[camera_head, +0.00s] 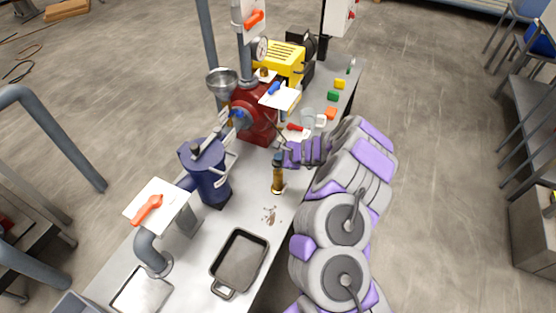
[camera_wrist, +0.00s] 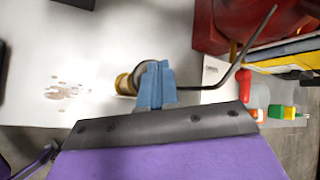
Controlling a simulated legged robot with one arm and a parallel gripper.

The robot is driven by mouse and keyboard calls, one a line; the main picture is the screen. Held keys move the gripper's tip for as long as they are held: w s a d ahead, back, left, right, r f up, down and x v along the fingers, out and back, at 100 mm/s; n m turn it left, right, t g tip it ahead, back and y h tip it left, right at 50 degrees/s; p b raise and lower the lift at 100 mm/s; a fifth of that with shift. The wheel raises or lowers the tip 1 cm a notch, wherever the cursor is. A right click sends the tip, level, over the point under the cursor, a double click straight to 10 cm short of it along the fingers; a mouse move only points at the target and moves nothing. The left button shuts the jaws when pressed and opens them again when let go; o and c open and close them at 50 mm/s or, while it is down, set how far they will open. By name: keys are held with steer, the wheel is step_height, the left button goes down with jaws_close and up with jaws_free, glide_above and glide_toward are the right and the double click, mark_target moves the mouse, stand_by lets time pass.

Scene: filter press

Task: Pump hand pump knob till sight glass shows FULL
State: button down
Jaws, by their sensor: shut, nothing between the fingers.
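My gripper (camera_head: 287,157) is over the right edge of the bench, with its fingers shut and empty. In the wrist view my gripper (camera_wrist: 156,78) shows blue fingers pressed together. An upright brass and dark cylinder (camera_head: 278,178) stands on the bench just below the fingertips. Its brass end (camera_wrist: 123,83) shows left of the fingers in the wrist view, partly hidden by them. A thin dark bent rod (camera_wrist: 238,68) runs right of the fingers there. I cannot tell whether the fingers touch the cylinder or rod. I cannot make out the pump knob or a sight glass reading.
A red housing (camera_head: 256,120) and a blue vessel (camera_head: 207,172) stand on the bench, with a metal funnel (camera_head: 222,80) behind. A black tray (camera_head: 240,262) lies at the near end beside a brown stain (camera_head: 270,215). Small coloured items (camera_head: 333,97) line the far right edge.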

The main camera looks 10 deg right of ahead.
mark_target(279, 162)
steer(key=shift+r, duration=0.5)
steer(key=shift+r+p, duration=1.85)
steer(key=shift+r, duration=0.7)
stand_by(1.3)
steer(key=shift+w+r, duration=0.1)
steer(key=shift+r, duration=1.7)
steer(key=shift+f+b, duration=0.15)
steer(key=shift+b, duration=0.15)
